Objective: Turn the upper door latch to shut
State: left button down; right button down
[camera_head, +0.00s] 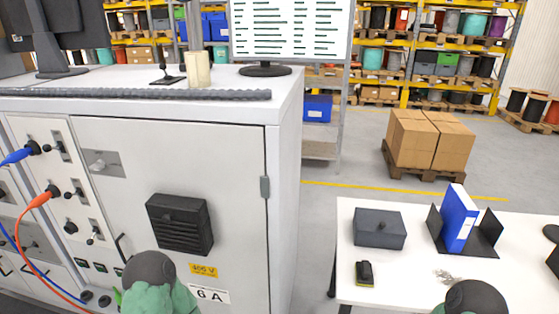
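The upper door latch (103,162) is a grey plate with a small lever or knob, near the upper left of the white cabinet door (230,160). The lever is too small to tell how it is turned. The door's right edge lies flush with the cabinet at the hinge side. A part of my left arm, green and dark grey, shows at the bottom left in front of the door, below the latch and apart from it. A part of my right arm shows at the bottom right, over the table edge. Neither gripper's fingers can be seen.
A black vent (180,224) sits on the door. Blue (18,156) and orange (40,199) cables are plugged into the panel left of the door. A white table (400,279) with a grey box (380,228) and blue binder (459,217) stands at right. Open floor lies behind.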

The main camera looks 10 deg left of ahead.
aim_at(100, 164)
jog(key=u, duration=1.5)
